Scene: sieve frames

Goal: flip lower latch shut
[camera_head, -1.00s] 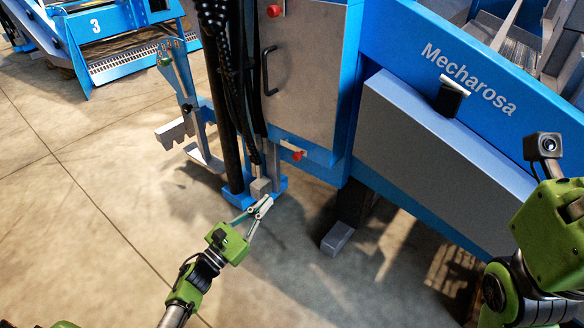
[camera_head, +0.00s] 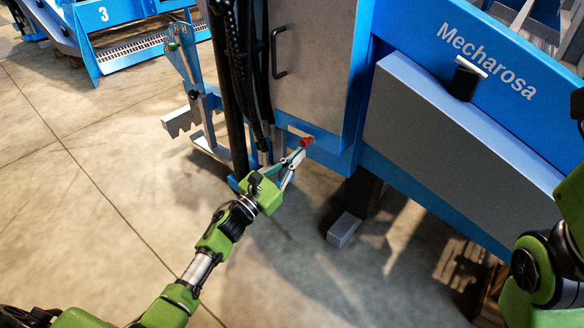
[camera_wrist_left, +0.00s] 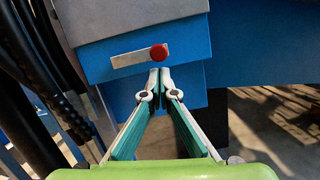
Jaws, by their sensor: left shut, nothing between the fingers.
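The lower latch is a flat grey plate (camera_wrist_left: 138,56) with a round red knob (camera_wrist_left: 158,53) at its right end, on the blue strip below the cabinet door. In the wrist view the plate lies nearly level, tilted slightly up to the right. In the head view the red knob (camera_head: 306,142) shows just beyond my left fingertips. My left gripper (camera_head: 299,156) is shut and empty. In the wrist view its tips (camera_wrist_left: 160,72) are just below the knob; I cannot tell whether they touch it. My right gripper's fingers are not in view; only its green arm shows at the right edge.
The grey cabinet door (camera_head: 313,60) has a black handle (camera_head: 278,52). Black hoses (camera_head: 245,80) and a dark post stand left of the latch. A grey sloping panel (camera_head: 450,150) is at the right. The concrete floor (camera_head: 100,200) at left is clear.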

